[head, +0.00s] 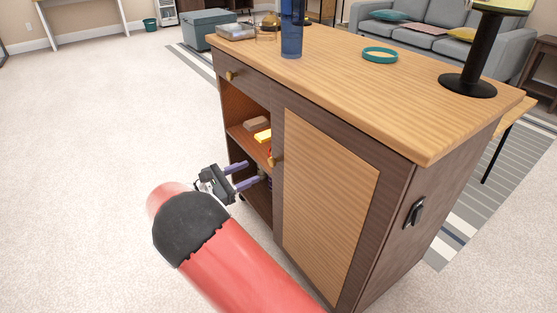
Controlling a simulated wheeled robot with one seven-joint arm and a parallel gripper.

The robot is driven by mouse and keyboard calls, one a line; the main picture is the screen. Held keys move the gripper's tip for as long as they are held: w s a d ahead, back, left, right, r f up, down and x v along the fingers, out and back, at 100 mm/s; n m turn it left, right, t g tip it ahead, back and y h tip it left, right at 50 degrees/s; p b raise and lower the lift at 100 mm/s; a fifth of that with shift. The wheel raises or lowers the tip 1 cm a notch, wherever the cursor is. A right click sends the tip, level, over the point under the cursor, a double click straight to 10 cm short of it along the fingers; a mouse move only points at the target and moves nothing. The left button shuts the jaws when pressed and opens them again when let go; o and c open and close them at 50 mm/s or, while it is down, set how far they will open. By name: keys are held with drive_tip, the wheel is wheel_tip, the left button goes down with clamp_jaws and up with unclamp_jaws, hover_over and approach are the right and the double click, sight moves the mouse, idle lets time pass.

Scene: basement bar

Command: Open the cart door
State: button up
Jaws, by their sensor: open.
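The wooden cart (455,110) fills the middle and right of the head view. Its door (330,200), a light ribbed panel in a dark frame, looks closed on the right part of the front. A small brass knob (273,161) sits near the door's left edge. My gripper (253,172) is open, with two purple fingers pointing right towards the knob side. The fingers are just left of and slightly below the knob. I cannot tell whether they touch the cart. No object shows between them.
Left of the door are open shelves holding a brown block (257,124) and a yellow block (263,136), below a drawer with a knob (231,76). Carpet (90,170) at left is clear.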

sight(270, 164)
drive_tip(key=x, duration=0.7)
drive_tip(key=shift+d, duration=0.15)
clamp_jaws()
